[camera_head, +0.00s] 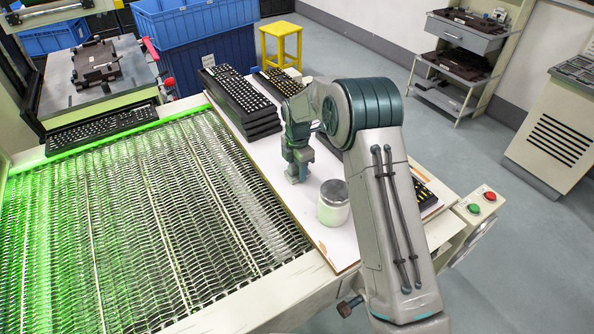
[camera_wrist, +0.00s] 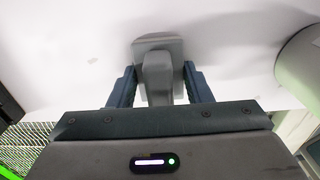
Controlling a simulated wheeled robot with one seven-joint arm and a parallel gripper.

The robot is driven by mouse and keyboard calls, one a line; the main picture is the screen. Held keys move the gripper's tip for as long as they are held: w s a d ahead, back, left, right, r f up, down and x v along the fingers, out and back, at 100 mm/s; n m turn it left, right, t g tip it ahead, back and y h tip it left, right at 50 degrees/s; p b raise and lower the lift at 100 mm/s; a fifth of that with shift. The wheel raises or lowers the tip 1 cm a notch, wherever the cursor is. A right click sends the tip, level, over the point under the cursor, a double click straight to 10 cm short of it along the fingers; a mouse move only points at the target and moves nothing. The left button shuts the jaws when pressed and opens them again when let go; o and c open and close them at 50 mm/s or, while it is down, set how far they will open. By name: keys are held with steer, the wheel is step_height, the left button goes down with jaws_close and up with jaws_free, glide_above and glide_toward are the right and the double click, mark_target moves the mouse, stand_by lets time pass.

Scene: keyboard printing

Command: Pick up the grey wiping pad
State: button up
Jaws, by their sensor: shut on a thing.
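The grey wiping pad (camera_wrist: 158,62) is a small grey block with a raised grip and a flat base. In the wrist view it sits between the two dark fingers of my gripper (camera_wrist: 158,88), which is shut on it. In the head view my gripper (camera_head: 297,172) points down over the white board (camera_head: 330,245), left of a white canister with a grey lid. The pad is hardly visible there, at the fingertips. I cannot tell whether its base touches the board.
The white canister (camera_head: 334,208) stands close to the right of my gripper. Stacked black keyboards (camera_head: 245,108) lie behind it on the board. A wire mesh conveyor (camera_head: 130,220), lit green, runs along the left. A button box (camera_head: 480,205) is at the right edge.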

steer(key=shift+r, duration=0.1)
steer(key=shift+r, duration=0.5)
step_height(320, 180, up, 3)
steer(key=shift+f+b, duration=0.1)
steer(key=shift+b, duration=0.35)
steer(key=w+d+r, duration=0.7)
steer(key=d, duration=0.2)
steer(key=shift+b, duration=0.4)
steer(key=shift+w+d, duration=0.1)
